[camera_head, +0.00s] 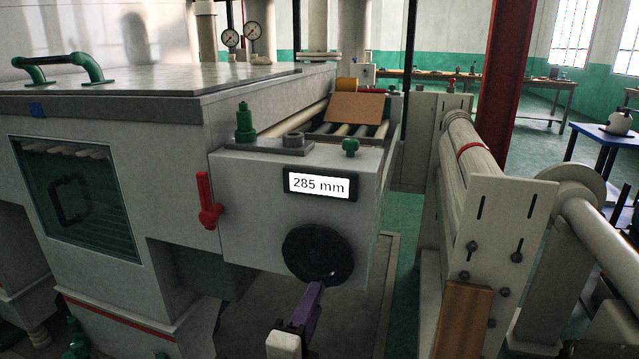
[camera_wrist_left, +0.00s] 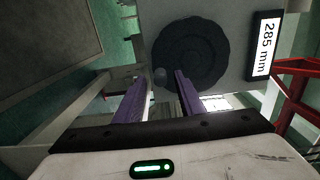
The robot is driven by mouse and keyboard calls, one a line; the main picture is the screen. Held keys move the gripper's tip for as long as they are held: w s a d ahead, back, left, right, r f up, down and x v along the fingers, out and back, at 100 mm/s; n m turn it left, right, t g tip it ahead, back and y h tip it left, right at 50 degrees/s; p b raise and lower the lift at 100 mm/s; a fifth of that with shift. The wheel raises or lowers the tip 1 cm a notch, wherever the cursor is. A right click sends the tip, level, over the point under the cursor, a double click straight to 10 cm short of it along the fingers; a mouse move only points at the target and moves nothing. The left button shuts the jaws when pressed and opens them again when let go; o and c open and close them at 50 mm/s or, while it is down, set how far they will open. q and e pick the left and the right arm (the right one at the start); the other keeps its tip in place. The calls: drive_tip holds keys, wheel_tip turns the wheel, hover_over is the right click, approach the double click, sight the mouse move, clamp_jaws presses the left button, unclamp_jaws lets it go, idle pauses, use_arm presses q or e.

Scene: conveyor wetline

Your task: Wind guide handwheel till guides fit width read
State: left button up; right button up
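The guide handwheel (camera_head: 317,253) is a black disc on the front of the pale grey machine housing. It also shows in the left wrist view (camera_wrist_left: 190,50), with a small grey knob (camera_wrist_left: 160,75) near its lower left rim. A display (camera_head: 319,185) above the wheel reads 285 mm. My left gripper (camera_head: 314,290) is just below and in front of the wheel. In the wrist view its two purple fingers (camera_wrist_left: 159,84) stand apart on either side of the knob, with gaps visible. My right gripper is not in view.
A red lever (camera_head: 208,201) sits left of the wheel on the housing. A brown board (camera_head: 356,107) lies over rollers behind the housing. A roller stand (camera_head: 495,235) stands to the right, with a gap between. A glazed window (camera_head: 76,195) is at left.

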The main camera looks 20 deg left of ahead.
use_arm(q)
drive_tip(key=s, duration=0.5)
drive_tip(key=shift+s+a, duration=0.1)
drive_tip(key=shift+s, duration=0.1)
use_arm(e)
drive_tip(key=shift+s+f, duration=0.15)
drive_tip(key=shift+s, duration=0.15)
